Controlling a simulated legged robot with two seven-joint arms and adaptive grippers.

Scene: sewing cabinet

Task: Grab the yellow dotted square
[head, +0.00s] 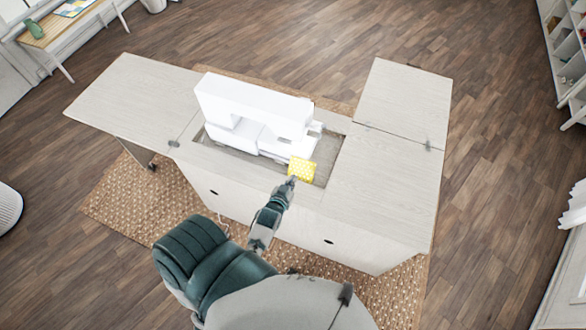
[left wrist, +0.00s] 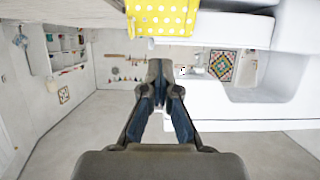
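The yellow square (head: 302,169) with white dots is at the front edge of the cabinet recess, just in front of the sewing machine's right part. It also shows at the top of the left wrist view (left wrist: 162,17), partly cut off by the frame. My left gripper (head: 292,180) is just below and left of the square in the head view. In the left wrist view its fingertips (left wrist: 160,68) are together, with a visible gap between them and the square's lower edge. I see nothing held between them. My right gripper is not in view.
The white sewing machine (head: 255,112) stands in the recess of the pale wooden cabinet (head: 375,185). The cabinet's side leaves (head: 135,97) are bare. A woven rug (head: 140,210) lies underneath. A desk (head: 68,22) and shelves (head: 570,45) stand apart at the room's edges.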

